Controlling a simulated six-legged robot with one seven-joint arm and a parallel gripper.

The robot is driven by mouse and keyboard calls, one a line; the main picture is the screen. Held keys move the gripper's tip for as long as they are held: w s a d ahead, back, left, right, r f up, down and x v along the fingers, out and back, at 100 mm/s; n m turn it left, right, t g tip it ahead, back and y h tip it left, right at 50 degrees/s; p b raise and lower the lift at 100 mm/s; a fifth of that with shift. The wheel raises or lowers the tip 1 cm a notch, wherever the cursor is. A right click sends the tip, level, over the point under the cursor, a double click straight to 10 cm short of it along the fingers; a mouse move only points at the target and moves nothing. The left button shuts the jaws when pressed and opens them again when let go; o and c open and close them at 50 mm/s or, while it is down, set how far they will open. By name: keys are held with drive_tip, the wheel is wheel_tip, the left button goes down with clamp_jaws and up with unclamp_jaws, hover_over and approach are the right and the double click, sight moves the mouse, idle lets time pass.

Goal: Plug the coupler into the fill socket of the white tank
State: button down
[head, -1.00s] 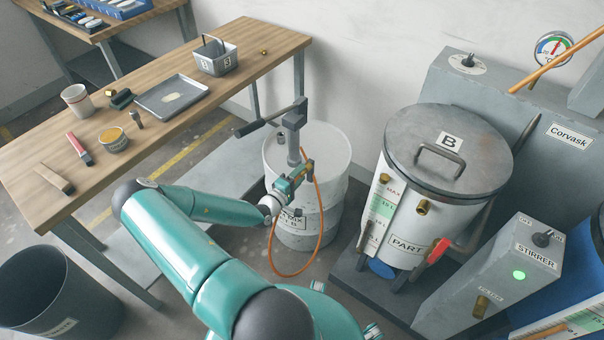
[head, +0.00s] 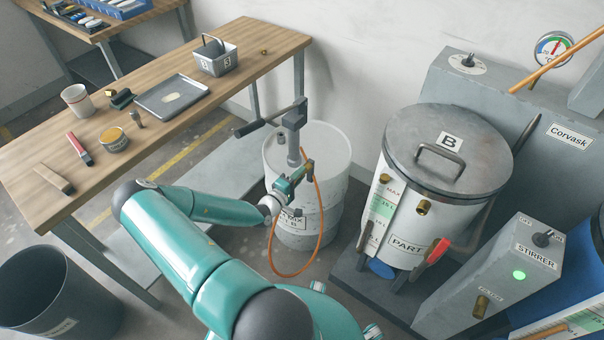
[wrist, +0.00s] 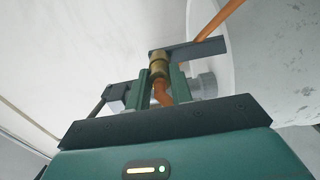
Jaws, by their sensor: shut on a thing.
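The white tank (head: 400,222) stands at the right under a grey lid marked B. A brass fitting (head: 423,207) sticks out of its front, and a smaller one (head: 384,178) sits to the left; I cannot tell which is the fill socket. My gripper (head: 303,172) is in front of the drum, left of the tank and apart from it. In the wrist view, my gripper (wrist: 160,78) is shut on the brass coupler (wrist: 158,62), which shows between and beyond the green fingers. An orange hose (head: 272,245) hangs in a loop by my gripper.
A pale drum (head: 335,150) with a grey hand pump (head: 294,118) stands behind my gripper. A red-handled valve (head: 438,250) juts from the tank's lower front. The stirrer box (head: 490,280) stands right of it. A wooden bench (head: 230,95) is at the left.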

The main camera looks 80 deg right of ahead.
drive_tip(key=v, duration=0.6)
idle(1.1)
idle(0.4)
wheel_tip(320, 180, up, 7)
idle(0.8)
drive_tip(key=shift+w, duration=0.15)
